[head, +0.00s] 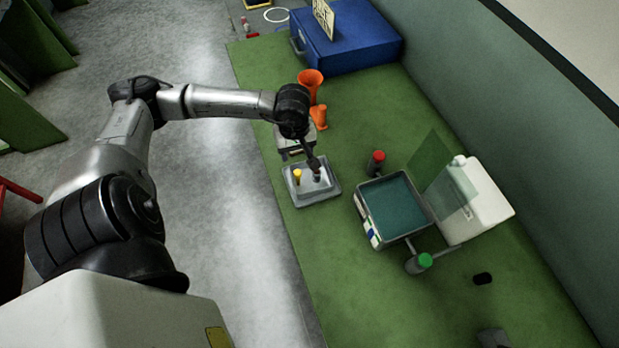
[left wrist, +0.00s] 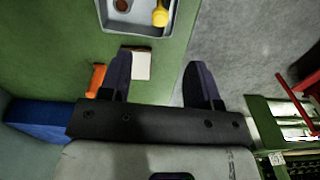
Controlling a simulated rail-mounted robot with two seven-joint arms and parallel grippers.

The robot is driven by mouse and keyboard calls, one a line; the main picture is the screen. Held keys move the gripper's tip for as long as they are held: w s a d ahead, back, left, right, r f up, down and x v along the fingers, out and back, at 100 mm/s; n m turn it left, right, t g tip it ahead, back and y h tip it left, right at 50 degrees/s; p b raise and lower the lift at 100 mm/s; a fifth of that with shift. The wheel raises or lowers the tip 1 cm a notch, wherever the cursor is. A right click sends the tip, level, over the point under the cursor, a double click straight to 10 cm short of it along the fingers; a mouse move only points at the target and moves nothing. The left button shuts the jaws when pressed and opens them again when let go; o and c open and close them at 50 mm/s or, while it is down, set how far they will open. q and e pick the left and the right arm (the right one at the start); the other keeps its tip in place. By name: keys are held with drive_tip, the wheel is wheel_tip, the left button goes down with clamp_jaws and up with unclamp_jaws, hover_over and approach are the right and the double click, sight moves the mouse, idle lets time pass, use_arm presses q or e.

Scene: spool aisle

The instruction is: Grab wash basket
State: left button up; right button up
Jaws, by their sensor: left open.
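My left gripper (head: 313,162) points down over a small grey tray (head: 325,196) on the green bench. The tray holds a yellow-topped peg (head: 297,176). In the left wrist view the two dark fingers of my left gripper (left wrist: 158,66) are spread apart with nothing between them. The tray (left wrist: 120,28) lies beyond the fingertips there, with the yellow peg (left wrist: 160,17) and a round brown spot in it. I cannot tell which thing is the wash basket; the gripper partly hides the tray's middle. My right gripper is out of view.
A teal-filled grey bin (head: 398,207), a red-capped bottle (head: 376,162), a green-capped item (head: 424,261) and a white container (head: 478,205) stand to the right. Orange funnel-like pieces (head: 311,80) and a blue case (head: 350,42) are behind. The front bench is mostly clear.

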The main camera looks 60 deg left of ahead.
sight(297, 172)
use_arm(q)
wheel_tip(297, 172, down, 13)
drive_tip(key=shift+r, duration=0.15)
idle(0.5)
drive_tip(key=shift+c, duration=0.2)
clamp_jaws()
idle(0.3)
